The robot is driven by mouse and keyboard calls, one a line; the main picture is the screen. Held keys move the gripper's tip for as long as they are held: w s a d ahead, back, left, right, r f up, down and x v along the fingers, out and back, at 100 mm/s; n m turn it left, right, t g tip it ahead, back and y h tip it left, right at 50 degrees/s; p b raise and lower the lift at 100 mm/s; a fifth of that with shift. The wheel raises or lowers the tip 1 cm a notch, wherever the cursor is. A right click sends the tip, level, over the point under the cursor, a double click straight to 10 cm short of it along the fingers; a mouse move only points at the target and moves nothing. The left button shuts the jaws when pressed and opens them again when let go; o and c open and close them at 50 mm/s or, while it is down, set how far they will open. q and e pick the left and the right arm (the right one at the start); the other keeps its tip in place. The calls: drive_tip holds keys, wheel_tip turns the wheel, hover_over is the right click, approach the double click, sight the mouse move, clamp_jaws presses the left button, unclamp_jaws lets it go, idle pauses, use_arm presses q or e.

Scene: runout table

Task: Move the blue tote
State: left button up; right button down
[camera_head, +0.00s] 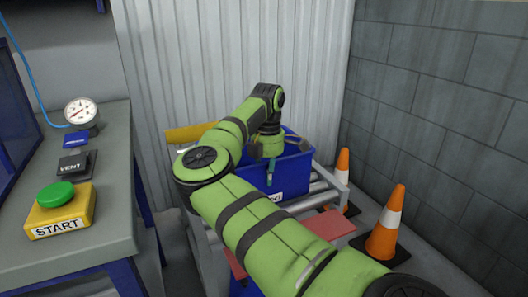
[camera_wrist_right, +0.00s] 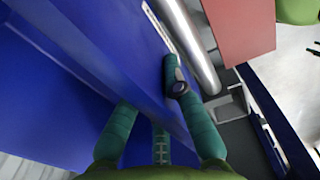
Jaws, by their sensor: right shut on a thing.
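The blue tote (camera_head: 292,182) stands upright on a grey roller table (camera_head: 338,190), against the ribbed wall side. A white label shows on its near wall. My right arm reaches over it from the lower right, and my right gripper (camera_head: 270,172) is at the tote's near wall. In the right wrist view the tote's blue wall (camera_wrist_right: 75,75) runs between the teal fingers of the gripper (camera_wrist_right: 150,98), which are shut on it. Part of the tote's inside and left end is hidden behind my arm. My left gripper is not in view.
Two orange cones (camera_head: 386,232) stand right of the table, near the grey block wall. A bench with a yellow START box (camera_head: 62,214), a VENT switch and a gauge (camera_head: 81,112) is at left.

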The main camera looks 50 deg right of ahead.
drive_tip(key=shift+s+a, duration=0.1)
drive_tip(key=shift+s, duration=0.15)
drive_tip(key=c, duration=1.3)
unclamp_jaws()
wheel_tip(320, 180, up, 12)
drive_tip(key=shift+r, duration=0.1)
